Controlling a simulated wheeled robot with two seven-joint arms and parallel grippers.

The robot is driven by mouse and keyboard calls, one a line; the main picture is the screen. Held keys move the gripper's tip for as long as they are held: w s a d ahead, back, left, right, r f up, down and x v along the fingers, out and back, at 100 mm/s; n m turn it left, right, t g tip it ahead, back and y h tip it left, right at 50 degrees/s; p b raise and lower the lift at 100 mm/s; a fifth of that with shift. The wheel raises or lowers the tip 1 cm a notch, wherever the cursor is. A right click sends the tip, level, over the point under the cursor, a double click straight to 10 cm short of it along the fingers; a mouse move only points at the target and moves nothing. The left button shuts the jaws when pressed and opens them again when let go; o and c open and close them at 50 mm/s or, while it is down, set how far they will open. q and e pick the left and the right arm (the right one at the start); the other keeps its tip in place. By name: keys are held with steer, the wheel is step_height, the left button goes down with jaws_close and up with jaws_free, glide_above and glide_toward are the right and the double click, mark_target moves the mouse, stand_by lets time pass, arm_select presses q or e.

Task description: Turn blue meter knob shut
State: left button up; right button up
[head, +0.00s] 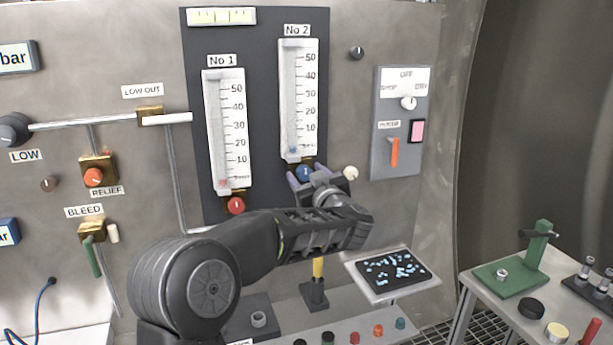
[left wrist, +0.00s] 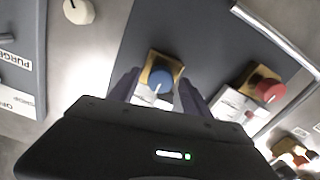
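The blue meter knob (head: 304,172) sits below the No 2 meter (head: 299,100) on the dark panel. In the left wrist view the blue knob (left wrist: 161,76) has a pale pointer line and a brass block behind it. My left gripper (head: 307,177) is at this knob, its fingers apart with one on each side. The left wrist view shows a gap between each finger and the knob, so the gripper looks open; contact is not seen. The gripper hides part of the knob in the head view. My right gripper is not in view.
A red knob (head: 236,205) sits below the No 1 meter (head: 227,130), left of the blue one. A white knob (head: 351,173) is close on the right. A switch panel (head: 397,122) is further right.

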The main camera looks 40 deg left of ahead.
arm_select(q)
steer(key=shift+d, duration=0.1)
steer(key=b+v, duration=0.1)
steer(key=v, duration=0.6)
steer(key=shift+s+d+b, duration=0.25)
steer(key=shift+b, duration=0.05)
stand_by(0.4)
